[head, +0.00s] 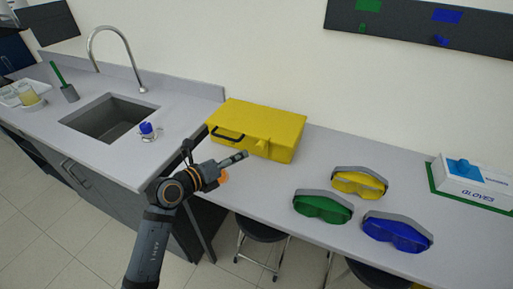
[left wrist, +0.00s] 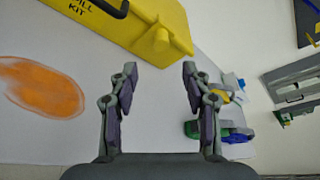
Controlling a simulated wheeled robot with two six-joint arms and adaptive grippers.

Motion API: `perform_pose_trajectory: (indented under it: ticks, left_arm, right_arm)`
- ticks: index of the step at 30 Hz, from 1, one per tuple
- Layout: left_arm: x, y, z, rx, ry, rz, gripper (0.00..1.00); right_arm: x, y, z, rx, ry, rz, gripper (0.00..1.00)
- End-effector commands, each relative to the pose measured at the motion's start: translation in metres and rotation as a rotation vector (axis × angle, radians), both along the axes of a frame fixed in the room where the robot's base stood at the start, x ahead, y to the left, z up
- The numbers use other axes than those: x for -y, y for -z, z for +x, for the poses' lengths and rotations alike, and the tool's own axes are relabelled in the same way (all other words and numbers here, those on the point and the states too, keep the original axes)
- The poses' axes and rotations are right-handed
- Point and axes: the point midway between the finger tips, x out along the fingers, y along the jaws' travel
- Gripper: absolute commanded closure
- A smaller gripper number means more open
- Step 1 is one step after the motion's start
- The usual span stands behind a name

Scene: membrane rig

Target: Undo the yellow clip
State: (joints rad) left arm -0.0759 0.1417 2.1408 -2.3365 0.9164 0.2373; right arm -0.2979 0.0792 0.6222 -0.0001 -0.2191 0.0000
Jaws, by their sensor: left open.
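A yellow case (head: 262,121) lies on the bench against the wall, and its lid looks closed. Its yellow clip (head: 261,145) sticks out on the front side, and it also shows in the left wrist view (left wrist: 160,41). The case's black handle (head: 228,134) is left of the clip. My left gripper (head: 241,157) is just in front of the case, a little below and left of the clip in the head view. In the left wrist view its two fingers (left wrist: 160,80) are apart with nothing between them, and the clip is beyond them. My right gripper is not in view.
An orange patch (left wrist: 42,86) lies on the bench beside the case. Green goggles (head: 322,207), yellow goggles (head: 359,183) and blue goggles (head: 397,233) lie to the right. A white box (head: 474,180) is at the far right. A sink (head: 110,118) is at the left.

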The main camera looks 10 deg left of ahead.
Motion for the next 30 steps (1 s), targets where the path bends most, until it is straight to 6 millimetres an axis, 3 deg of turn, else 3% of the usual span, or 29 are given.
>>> perform_pose_trajectory:
  ticks: [5, 12, 18, 28, 30]
  left_arm:
    - [0.010, 0.003, 0.015, 0.000, -0.002, -0.009, 0.51]
    - [0.039, 0.016, 0.056, 0.001, 0.000, -0.008, 0.51]
    - [0.054, 0.025, 0.078, 0.002, 0.000, -0.005, 0.51]
    - [0.058, 0.028, 0.083, 0.002, 0.000, -0.004, 0.51]
    - [0.058, 0.028, 0.083, 0.002, 0.000, -0.004, 0.58]
  right_arm:
    - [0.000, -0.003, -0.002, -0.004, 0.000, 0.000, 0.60]
    - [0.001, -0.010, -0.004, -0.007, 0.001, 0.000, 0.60]
    - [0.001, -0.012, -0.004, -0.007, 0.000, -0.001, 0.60]
    - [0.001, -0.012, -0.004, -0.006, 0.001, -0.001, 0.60]
    - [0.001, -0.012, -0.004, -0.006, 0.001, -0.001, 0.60]
